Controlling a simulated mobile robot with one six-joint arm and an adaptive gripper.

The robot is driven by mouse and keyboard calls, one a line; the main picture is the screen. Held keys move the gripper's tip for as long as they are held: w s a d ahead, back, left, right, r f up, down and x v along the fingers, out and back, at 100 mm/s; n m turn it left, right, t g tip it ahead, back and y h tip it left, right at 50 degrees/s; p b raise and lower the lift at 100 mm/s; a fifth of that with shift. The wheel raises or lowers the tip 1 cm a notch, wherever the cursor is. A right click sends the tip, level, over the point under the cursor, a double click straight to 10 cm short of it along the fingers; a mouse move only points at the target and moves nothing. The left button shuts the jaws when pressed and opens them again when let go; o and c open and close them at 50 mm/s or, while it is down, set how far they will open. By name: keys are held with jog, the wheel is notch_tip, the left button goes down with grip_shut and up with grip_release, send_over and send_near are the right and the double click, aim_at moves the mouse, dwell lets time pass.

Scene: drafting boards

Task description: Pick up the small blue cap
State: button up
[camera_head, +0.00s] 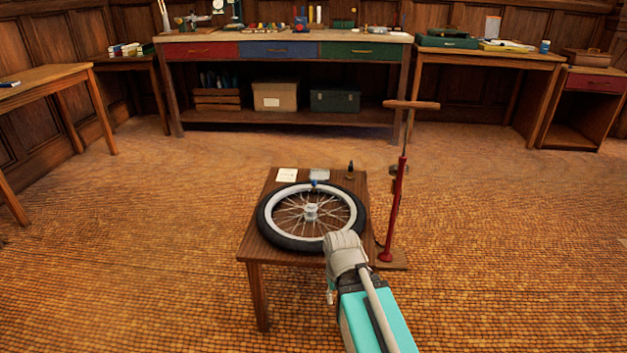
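A tiny blue spot, which looks like the small blue cap (314,183), shows at the far side of the rim of a spoked bicycle wheel (262,222). The wheel lies flat on a small wooden table (248,252). The cap is too small to tell exactly how it sits. My arm reaches in from the bottom right, with its grey wrist over the table's near right corner. My gripper (331,292) shows only in small part beside the wrist, nearer to me than the wheel and apart from the cap. Its fingers are mostly hidden, so their opening cannot be seen.
A white card (287,175), a grey-blue box-like item (319,174) and a small dark bottle (350,170) stand along the table's far edge. A red floor pump (396,205) stands close to its right. Workbenches line the back wall. Open floor surrounds the table.

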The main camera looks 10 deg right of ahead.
notch_tip(320, 180, up, 7)
jog(key=p, duration=0.6)
jog(key=shift+r, duration=0.15)
